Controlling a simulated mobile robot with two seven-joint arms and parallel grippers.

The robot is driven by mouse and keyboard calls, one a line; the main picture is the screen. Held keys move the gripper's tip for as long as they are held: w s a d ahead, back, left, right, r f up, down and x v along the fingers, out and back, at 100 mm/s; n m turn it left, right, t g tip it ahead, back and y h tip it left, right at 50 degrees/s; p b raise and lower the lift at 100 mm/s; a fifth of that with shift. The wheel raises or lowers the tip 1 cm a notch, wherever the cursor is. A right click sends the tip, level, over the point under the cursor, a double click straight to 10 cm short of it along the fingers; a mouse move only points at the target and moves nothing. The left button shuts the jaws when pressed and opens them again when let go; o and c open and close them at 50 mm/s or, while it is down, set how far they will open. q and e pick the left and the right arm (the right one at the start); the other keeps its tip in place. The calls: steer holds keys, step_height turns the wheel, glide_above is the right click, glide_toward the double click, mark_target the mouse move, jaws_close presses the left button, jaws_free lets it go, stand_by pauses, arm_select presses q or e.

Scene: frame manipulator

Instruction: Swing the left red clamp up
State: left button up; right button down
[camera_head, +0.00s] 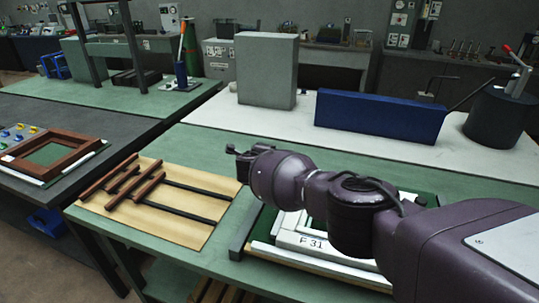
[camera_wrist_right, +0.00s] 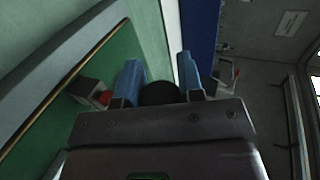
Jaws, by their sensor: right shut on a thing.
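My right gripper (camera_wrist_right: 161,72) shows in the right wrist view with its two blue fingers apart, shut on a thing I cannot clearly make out. A dark round shape (camera_wrist_right: 160,93) shows between the fingers. A small red part (camera_wrist_right: 105,97) and a grey block (camera_wrist_right: 88,88) sit beside the left finger, over a green surface; which clamp this is cannot be told. No red clamp shows there. My left gripper is out of view.
A wooden board (camera_head: 222,198) with several brown-handled bars lies left of the fixture. Behind stand a grey box (camera_head: 267,70), a blue block (camera_head: 380,116) and a dark cylinder (camera_head: 497,118) on a white table. A brown frame (camera_head: 85,132) lies at far left.

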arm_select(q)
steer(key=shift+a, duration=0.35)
arm_select(e)
steer(key=shift+a, duration=0.25)
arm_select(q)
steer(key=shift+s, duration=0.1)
arm_select(e)
steer(key=shift+f+n, duration=0.1)
steer(key=shift+n, duration=0.2)
steer(key=c, duration=0.8)
jaws_free()
steer(key=shift+w, duration=0.1)
